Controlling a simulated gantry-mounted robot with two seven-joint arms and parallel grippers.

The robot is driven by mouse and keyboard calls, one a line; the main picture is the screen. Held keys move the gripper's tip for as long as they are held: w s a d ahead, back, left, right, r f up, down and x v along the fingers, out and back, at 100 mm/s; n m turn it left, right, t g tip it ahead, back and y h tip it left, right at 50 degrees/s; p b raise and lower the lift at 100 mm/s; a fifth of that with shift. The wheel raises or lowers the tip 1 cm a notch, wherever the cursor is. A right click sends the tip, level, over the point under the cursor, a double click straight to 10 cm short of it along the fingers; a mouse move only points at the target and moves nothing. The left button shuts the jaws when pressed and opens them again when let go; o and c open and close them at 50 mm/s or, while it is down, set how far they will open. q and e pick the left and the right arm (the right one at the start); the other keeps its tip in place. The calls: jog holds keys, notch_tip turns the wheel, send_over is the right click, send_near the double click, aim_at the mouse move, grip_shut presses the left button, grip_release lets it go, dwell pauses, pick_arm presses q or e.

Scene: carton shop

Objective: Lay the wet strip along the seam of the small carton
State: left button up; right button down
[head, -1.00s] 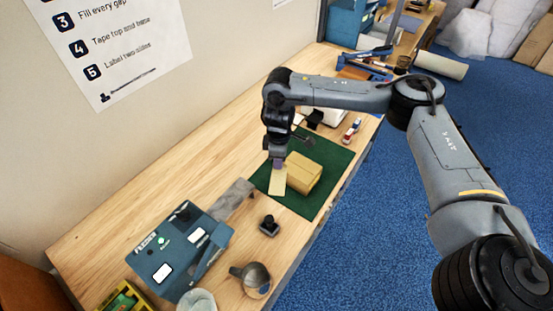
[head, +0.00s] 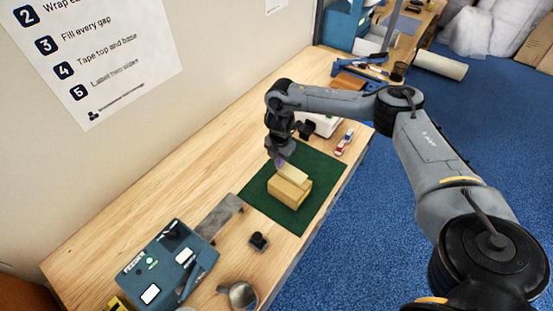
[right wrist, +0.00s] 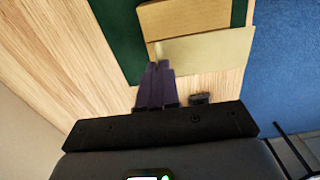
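The small carton (head: 289,193), tan cardboard, sits on a green mat (head: 255,190). My right gripper (head: 279,160) is at the carton's far-left side, with its purple fingers close together on one end of a pale strip (head: 293,173). The strip reaches out from the fingers over the carton's top. In the right wrist view the strip (right wrist: 208,55) overlaps the near part of the carton (right wrist: 185,16), and the fingers (right wrist: 155,75) pinch its left end. I cannot tell whether the strip touches the carton. My left gripper is out of view.
A blue feeder machine (head: 165,268), a small black item (head: 259,242) and a metal jug (head: 240,295) stand on the wooden bench to the near left. A red and white item (head: 344,142) lies beyond the mat. Bare bench lies left of the mat.

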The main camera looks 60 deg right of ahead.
aim_at(280, 177)
jog(key=shift+f+b, duration=1.05)
jog(key=shift+f, duration=0.1)
notch_tip(280, 177, down, 3)
jog(key=b, duration=0.3)
jog(key=shift+r, duration=0.1)
jog(key=shift+f, duration=0.75)
jog(key=shift+f, duration=0.15)
jog(key=c, duration=1.3)
grip_release()
jog(key=shift+r+p, duration=0.2)
jog(key=shift+p, duration=0.1)
